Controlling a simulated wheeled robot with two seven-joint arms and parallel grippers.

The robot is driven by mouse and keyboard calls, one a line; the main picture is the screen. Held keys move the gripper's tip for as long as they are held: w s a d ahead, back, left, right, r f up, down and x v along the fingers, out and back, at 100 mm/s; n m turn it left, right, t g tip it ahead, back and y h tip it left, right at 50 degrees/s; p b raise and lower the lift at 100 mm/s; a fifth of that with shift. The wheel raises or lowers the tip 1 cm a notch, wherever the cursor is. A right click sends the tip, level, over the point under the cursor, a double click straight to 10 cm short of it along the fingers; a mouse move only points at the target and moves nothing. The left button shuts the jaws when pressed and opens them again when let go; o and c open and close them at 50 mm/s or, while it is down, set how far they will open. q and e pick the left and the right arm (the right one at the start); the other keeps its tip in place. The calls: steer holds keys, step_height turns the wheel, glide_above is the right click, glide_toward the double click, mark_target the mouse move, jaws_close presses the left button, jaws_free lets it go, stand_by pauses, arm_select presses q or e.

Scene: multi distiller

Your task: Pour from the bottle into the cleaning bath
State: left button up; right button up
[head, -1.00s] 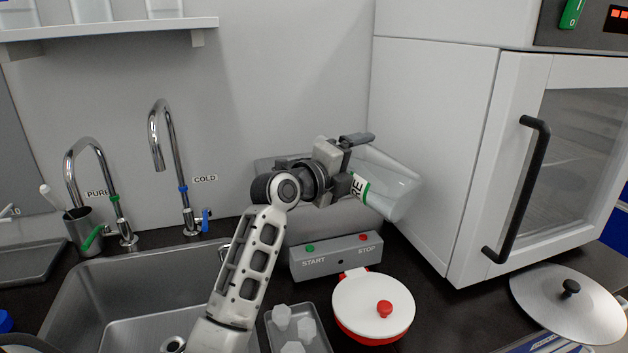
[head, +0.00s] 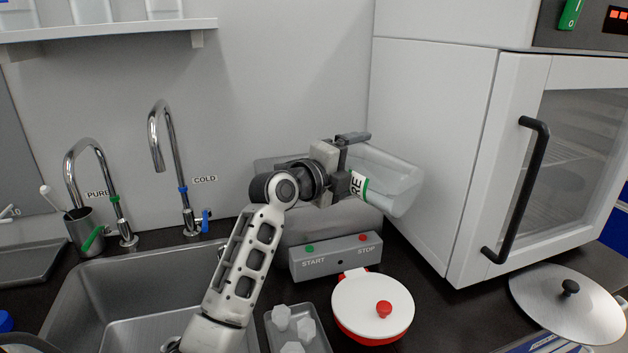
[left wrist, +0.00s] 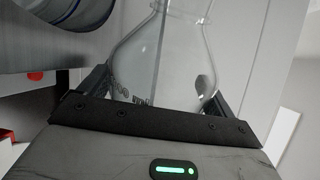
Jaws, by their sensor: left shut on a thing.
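A clear bottle (head: 393,182) with a white and green label lies tilted well over on its side in the head view, its wide end pointing right. My left gripper (head: 350,165) is shut on it. The bottle also fills the middle of the left wrist view (left wrist: 160,60), between the two fingers (left wrist: 158,95). The cleaning bath (head: 335,258) is the grey box with START and STOP buttons against the back wall. My arm and the bottle are above it and hide much of its top. I cannot see any liquid flowing. My right gripper is not in view.
A white and red lidded pot (head: 365,300) stands in front of the bath, next to a tray (head: 318,335) of small white pieces. A sink (head: 110,285) with taps is at left. A white oven cabinet (head: 440,140) stands close on the right, with a metal lid (head: 545,305) before it.

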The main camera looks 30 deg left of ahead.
arm_select(q)
steer(key=shift+a+r+n, duration=0.1)
steer(key=shift+a+n, duration=0.05)
steer(key=shift+n, duration=0.5)
steer(key=shift+a+r+n, duration=0.1)
steer(key=shift+a+n, duration=0.05)
steer(key=shift+n, duration=0.5)
stand_by(6.5)
